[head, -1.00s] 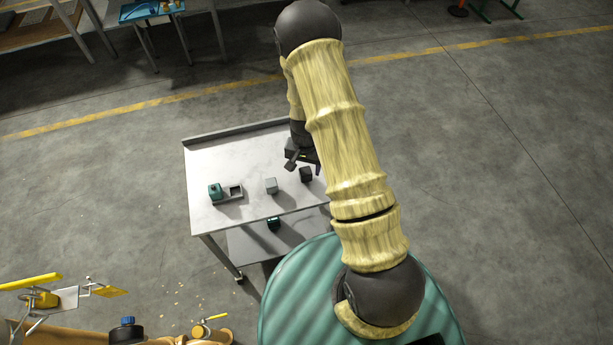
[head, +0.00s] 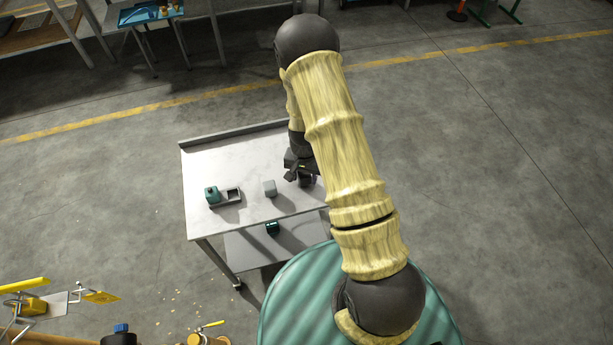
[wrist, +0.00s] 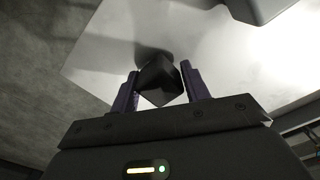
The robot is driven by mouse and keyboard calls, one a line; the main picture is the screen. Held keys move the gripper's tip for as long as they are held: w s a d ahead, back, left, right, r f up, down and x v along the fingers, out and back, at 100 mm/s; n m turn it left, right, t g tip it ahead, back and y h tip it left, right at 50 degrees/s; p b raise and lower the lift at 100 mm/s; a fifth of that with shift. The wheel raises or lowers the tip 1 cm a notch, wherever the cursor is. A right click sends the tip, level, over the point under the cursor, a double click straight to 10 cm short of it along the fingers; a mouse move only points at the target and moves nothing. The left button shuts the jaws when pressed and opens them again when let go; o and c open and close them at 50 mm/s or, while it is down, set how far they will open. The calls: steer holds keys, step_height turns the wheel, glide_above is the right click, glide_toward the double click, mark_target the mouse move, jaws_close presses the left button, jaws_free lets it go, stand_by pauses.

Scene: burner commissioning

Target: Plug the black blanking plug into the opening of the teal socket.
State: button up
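The black blanking plug (wrist: 158,80) is a dark block lying between the two purple fingers of my gripper (wrist: 160,72) in the wrist view. The fingers are spread on either side of it; I cannot tell whether either touches it. In the head view my gripper (head: 303,172) is low over the right part of the cart top and mostly hides the plug (head: 306,182). A teal block (head: 211,196) with a dark spot on top, likely the teal socket, stands at the left of the cart top. Its opening is too small to make out.
A grey holder (head: 232,196) with a square recess adjoins the teal block. A grey block (head: 269,188) stands between it and my gripper. The cart top (head: 240,160) is clear behind them.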

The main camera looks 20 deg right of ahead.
steer(key=shift+d+r+p, duration=0.1)
steer(key=shift+r+p, duration=1.75)
steer(key=shift+r, duration=0.65)
steer(key=shift+r+p, duration=0.3)
step_height(320, 180, up, 17)
steer(key=n+p, duration=0.6)
steer(key=p, duration=1)
steer(key=shift+p, duration=0.35)
steer(key=shift+w+r, duration=0.1)
